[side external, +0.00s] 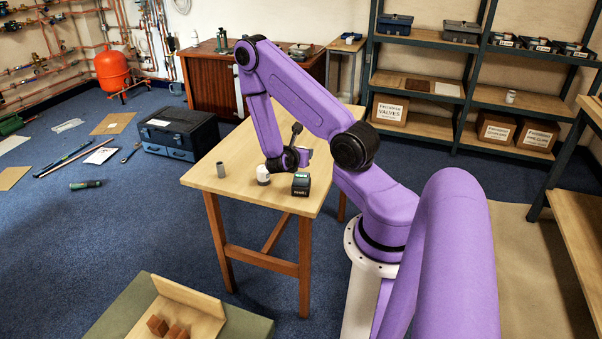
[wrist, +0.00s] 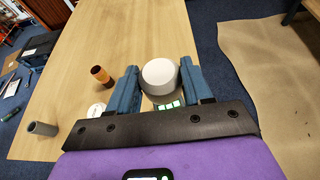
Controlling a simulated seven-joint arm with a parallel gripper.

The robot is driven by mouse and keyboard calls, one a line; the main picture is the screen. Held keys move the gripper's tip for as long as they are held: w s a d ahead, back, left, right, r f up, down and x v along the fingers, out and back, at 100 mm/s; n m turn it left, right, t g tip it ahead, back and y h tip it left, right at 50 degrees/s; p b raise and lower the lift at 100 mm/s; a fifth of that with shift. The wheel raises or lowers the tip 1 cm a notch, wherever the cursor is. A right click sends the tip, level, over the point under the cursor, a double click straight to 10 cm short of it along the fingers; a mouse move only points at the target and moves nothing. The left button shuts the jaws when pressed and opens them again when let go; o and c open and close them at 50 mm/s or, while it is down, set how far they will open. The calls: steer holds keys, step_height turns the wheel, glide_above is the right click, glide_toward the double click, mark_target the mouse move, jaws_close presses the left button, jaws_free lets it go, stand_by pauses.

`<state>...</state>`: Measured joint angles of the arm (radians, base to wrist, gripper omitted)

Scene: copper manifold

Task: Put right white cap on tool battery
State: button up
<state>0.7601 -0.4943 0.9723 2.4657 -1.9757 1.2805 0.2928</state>
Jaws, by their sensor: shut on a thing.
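A round white cap (wrist: 160,75) sits between the two blue fingers of my gripper (wrist: 159,68), which is shut on it. Green and white parts of the tool battery (wrist: 168,104) show just below the held cap in the wrist view. The dark battery with a green top (side external: 301,185) stands on the table in the side view, close by my wrist. I cannot tell whether the held cap touches it. A second white cap (side external: 263,174) stands left of the battery. It is partly hidden behind my gripper body in the wrist view (wrist: 96,110).
A grey cylinder (side external: 221,170) stands near the left table edge. An orange-brown cylinder (wrist: 101,75) stands left of my gripper in the wrist view. The far part of the wooden table (wrist: 115,30) is clear. A blue toolbox (side external: 180,132) is on the floor beyond.

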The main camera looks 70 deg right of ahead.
mark_target(300, 178)
steer(key=shift+f, duration=3.4)
steer(key=shift+f, duration=0.15)
steer(key=o, duration=1)
